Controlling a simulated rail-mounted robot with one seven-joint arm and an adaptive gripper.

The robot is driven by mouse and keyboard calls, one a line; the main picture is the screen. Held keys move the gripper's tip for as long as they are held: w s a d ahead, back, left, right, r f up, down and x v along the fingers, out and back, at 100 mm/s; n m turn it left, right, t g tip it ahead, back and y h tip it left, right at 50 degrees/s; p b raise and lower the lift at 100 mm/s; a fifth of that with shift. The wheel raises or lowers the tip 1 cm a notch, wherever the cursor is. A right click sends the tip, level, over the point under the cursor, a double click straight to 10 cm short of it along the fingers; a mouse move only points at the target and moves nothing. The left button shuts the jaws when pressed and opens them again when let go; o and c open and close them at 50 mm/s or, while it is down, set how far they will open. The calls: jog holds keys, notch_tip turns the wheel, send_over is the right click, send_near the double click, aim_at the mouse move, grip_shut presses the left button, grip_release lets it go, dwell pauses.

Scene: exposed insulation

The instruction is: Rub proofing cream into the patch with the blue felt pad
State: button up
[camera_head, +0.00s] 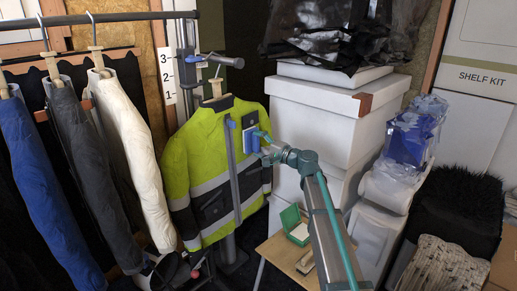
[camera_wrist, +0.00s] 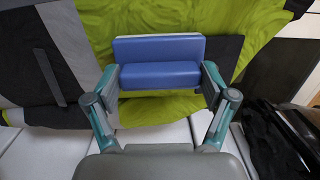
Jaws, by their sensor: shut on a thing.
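A yellow-green work jacket (camera_head: 180,165) with dark panels and pale bands hangs on a stand; its cloth fills the back of the wrist view (camera_wrist: 262,30). My gripper (camera_head: 258,143) is at the jacket's upper chest. In the wrist view my gripper (camera_wrist: 160,82) is shut on the blue felt pad (camera_wrist: 158,75), its fingers at the pad's two ends. The pad is close against the jacket front; I cannot tell whether it touches. The patch cannot be made out. A green open box with a pale inside (camera_head: 298,232), perhaps the cream, is on a small wooden table (camera_head: 277,252).
White boxes (camera_head: 325,110) are stacked right behind my arm, with black plastic (camera_head: 335,30) on top. Several garments (camera_head: 125,130) hang from a rail at left. Wrapped packets (camera_head: 410,140) and a black furry item (camera_head: 455,205) are at right.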

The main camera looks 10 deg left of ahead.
jog(key=shift+r, duration=0.35)
jog(key=shift+a+b, duration=0.1)
jog(key=shift+b, duration=0.25)
jog(key=shift+f, duration=0.1)
notch_tip(320, 180, down, 3)
jog(key=shift+r+b, duration=0.2)
jog(key=shift+b, duration=0.95)
jog(key=shift+f+b, duration=3.4)
jog(key=shift+f, duration=0.65)
jog(key=shift+s+a+v, duration=0.1)
jog(key=shift+s+v, duration=0.05)
jog(key=shift+v, duration=0.85)
jog(key=shift+s+a+v, duration=0.1)
jog(key=shift+v, duration=0.85)
jog(key=shift+s+a+v, duration=0.1)
jog(key=shift+s+v, duration=0.05)
jog(key=shift+v, duration=0.85)
jog(key=shift+s+d+r, duration=0.1)
jog(key=shift+d+r, duration=0.05)
